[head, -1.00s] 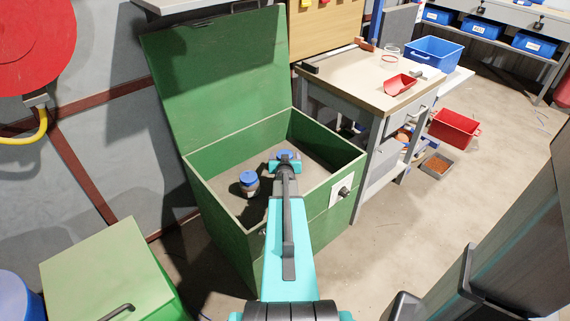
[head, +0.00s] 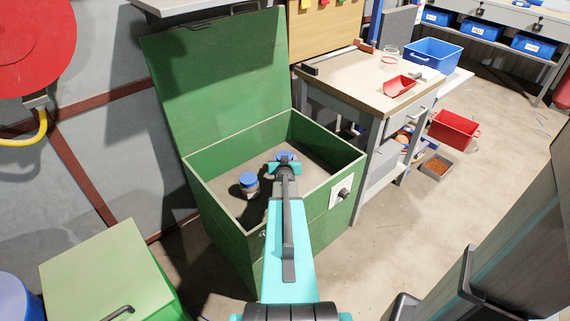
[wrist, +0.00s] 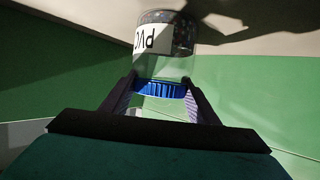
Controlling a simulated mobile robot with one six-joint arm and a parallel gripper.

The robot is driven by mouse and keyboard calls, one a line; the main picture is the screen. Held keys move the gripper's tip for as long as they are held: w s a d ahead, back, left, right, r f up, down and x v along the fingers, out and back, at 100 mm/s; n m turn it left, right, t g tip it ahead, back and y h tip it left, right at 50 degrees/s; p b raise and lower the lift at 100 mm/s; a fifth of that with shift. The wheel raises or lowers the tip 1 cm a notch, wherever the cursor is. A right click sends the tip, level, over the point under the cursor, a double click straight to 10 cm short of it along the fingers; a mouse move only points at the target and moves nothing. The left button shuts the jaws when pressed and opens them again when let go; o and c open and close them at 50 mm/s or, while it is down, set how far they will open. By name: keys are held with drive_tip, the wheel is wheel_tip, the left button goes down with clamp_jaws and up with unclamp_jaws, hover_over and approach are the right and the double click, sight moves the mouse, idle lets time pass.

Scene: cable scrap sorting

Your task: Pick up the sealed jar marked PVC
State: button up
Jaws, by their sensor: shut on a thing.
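The jar marked PVC (wrist: 182,62) is clear, with a white label, dark bits inside and a blue lid (wrist: 160,90). In the wrist view its label appears upside down. My gripper (wrist: 160,80) is shut on it, one finger on each side at the lid end. In the head view my gripper (head: 285,165) is inside the open green chest (head: 222,215), and only a bit of the held jar's blue lid (head: 285,155) shows past it. I cannot tell whether the jar touches the chest floor.
A second blue-lidded jar (head: 249,185) stands on the chest floor left of my gripper. The raised green lid (head: 215,85) leans behind. The chest walls surround my gripper. A workbench (head: 360,85) stands to the right, and a closed green box (head: 105,265) is at the lower left.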

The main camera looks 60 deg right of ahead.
wheel_tip(320, 180, up, 10)
drive_tip(key=p, duration=0.9)
idle(0.8)
